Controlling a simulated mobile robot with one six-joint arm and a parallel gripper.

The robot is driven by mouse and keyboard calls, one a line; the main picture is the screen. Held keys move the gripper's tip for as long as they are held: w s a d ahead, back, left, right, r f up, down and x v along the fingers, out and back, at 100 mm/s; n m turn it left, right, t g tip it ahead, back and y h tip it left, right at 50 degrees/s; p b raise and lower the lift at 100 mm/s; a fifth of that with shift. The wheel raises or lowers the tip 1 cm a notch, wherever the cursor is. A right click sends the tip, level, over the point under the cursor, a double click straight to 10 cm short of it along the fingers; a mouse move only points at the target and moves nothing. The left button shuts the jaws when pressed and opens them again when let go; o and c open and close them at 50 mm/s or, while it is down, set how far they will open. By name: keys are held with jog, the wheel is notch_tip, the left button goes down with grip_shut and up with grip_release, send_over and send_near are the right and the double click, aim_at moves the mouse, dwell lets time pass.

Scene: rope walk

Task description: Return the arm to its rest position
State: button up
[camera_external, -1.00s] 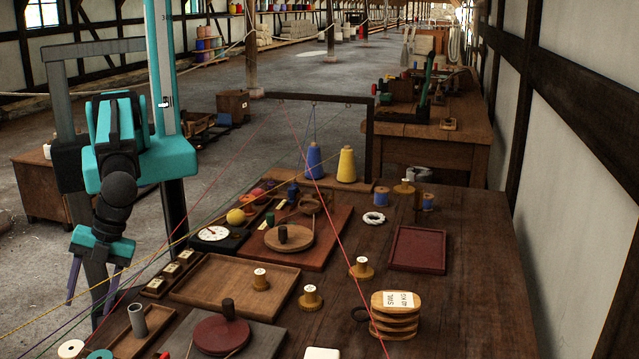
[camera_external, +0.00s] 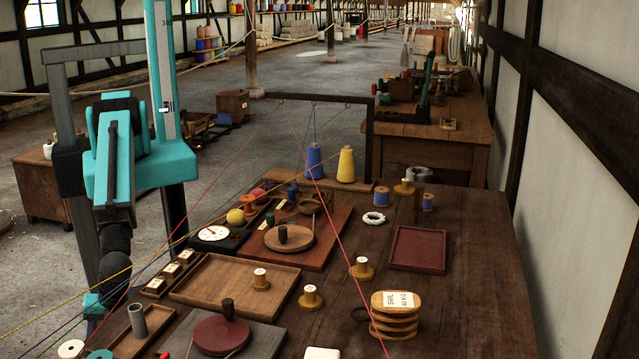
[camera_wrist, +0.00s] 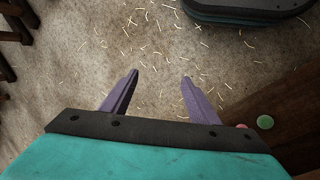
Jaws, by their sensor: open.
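My gripper (camera_wrist: 160,78) shows in the wrist view with its two purple fingers apart and nothing between them. It points down at the floor (camera_wrist: 158,45), which is strewn with pale straw-like bits. In the external view my arm (camera_external: 115,180) hangs down at the left, beside the left edge of the workbench (camera_external: 460,270). The fingers are mostly hidden there, behind the bench's near left corner and the strings.
The bench holds a wooden tray (camera_external: 225,282), a dark red tray (camera_external: 418,249), a round red disc (camera_external: 221,335) and a stack of wooden discs (camera_external: 395,317). Coloured strings cross in front of my arm. Open floor (camera_external: 300,75) lies behind.

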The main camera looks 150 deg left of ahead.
jog(key=s+a+f+n+g+y+b, duration=0.1)
jog(key=s+a+f, duration=0.1)
jog(key=s+f, duration=0.45)
jog(key=s+a+f+g+y, duration=0.1)
jog(key=s+a+f, duration=0.2)
jog(key=s+f, duration=0.4)
jog(key=s+a+g+y, duration=0.1)
jog(key=s+a, duration=0.3)
jog(key=a, duration=0.6)
jog(key=shift+s+a+r+g+y, duration=0.3)
jog(key=shift+s+r+g, duration=0.1)
jog(key=shift+g, duration=0.1)
